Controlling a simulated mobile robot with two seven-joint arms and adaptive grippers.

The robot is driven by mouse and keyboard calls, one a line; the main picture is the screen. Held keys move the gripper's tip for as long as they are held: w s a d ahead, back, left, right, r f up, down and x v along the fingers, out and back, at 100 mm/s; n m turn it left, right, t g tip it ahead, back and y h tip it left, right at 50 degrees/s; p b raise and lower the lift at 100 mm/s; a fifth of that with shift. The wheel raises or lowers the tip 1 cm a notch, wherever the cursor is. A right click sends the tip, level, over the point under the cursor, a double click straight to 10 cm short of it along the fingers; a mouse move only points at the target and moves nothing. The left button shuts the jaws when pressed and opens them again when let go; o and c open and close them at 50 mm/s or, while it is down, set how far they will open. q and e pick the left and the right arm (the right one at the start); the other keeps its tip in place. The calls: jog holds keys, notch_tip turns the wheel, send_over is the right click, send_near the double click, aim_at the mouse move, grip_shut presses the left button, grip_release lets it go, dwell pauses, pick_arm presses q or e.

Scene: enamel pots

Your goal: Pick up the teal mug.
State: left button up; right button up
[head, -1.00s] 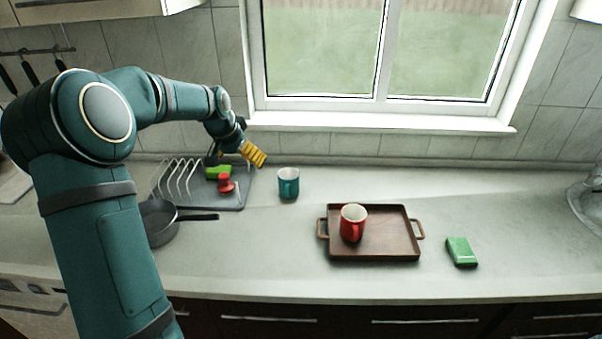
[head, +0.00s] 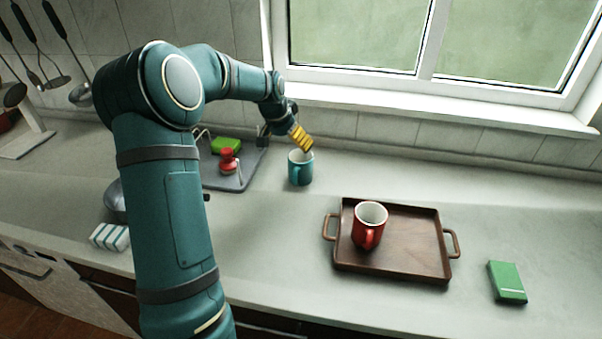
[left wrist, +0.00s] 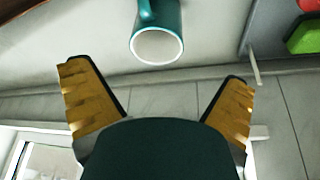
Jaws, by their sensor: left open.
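The teal mug (head: 301,170) stands upright on the counter, its white inside showing from above. In the left wrist view the mug (left wrist: 157,22) is at the top middle, with its handle toward the top left. My left gripper (head: 301,139) is just above and behind the mug's rim in the head view. In the left wrist view the left gripper (left wrist: 156,78) is open and empty, with its yellow fingers spread wide. The mug is ahead of the fingertips, not between them. My right gripper is not in view.
A brown tray (head: 410,262) holding a red mug (head: 369,226) is right of the teal mug. A grey drainer (head: 236,182) with a green sponge (head: 227,146) and a red item (head: 229,161) is to its left. A green box (head: 507,282) lies right of the tray.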

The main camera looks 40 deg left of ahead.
pick_arm(q)
send_near(300, 159)
jog(key=s+d+f, duration=0.1)
jog(key=d+f, duration=0.1)
jog(key=b+x, duration=0.1)
jog(key=x, duration=0.4)
jog(key=shift+w+b, duration=0.1)
jog(key=shift+b, duration=0.3)
jog(key=shift+d+r, duration=0.1)
jog(key=c, duration=1.1)
jog(key=shift+c, duration=0.2)
